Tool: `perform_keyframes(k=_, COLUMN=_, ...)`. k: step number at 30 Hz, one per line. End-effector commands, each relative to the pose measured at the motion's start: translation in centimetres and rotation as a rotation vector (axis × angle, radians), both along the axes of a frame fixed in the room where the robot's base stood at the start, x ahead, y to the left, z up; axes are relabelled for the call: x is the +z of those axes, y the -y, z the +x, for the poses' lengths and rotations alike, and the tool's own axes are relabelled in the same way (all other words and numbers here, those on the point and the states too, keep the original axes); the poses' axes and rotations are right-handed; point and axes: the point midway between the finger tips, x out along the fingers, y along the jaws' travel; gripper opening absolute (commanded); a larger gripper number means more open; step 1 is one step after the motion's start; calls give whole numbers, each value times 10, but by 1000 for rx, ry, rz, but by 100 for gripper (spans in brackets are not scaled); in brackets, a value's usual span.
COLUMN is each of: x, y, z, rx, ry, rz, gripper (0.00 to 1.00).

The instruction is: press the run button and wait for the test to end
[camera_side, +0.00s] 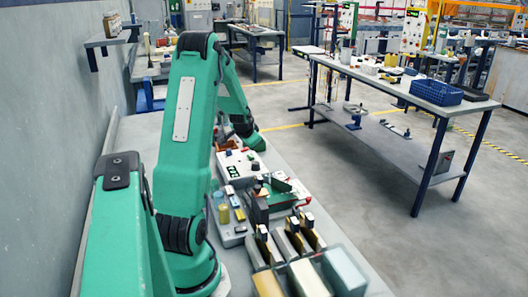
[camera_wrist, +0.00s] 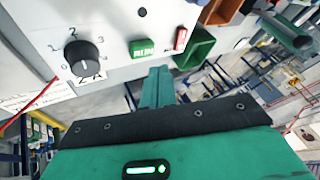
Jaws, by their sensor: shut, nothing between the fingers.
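The white test panel (camera_wrist: 110,30) fills the upper left of the wrist view. On it is a small green button (camera_wrist: 142,48) with pale lettering that is hard to read. My gripper (camera_wrist: 158,70) is shut and empty, and its green fingertips lie just below and right of the green button in that view. I cannot tell whether they touch the panel. In the side view the white unit (camera_side: 236,166) stands on the bench with small green displays, and my gripper (camera_side: 248,138) is low at its far end, its fingertips not clear.
Beside the green button are a black numbered dial (camera_wrist: 82,57) and a red switch (camera_wrist: 181,39). A green open-ended block (camera_wrist: 197,45) is to the right. In the side view, racks with upright plates (camera_side: 290,240) and small bottles (camera_side: 223,212) crowd the near bench.

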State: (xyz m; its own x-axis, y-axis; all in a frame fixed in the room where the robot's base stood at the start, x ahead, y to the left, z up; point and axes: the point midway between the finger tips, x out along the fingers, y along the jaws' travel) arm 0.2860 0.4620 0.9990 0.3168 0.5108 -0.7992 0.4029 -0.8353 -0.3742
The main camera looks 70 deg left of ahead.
Motion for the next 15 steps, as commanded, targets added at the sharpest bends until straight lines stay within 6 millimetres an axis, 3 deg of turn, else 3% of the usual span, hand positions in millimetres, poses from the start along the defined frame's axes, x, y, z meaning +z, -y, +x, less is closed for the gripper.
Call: perform_keyframes(k=15, x=-10, y=0, z=0, rx=0, ry=0, rz=0, gripper=0)
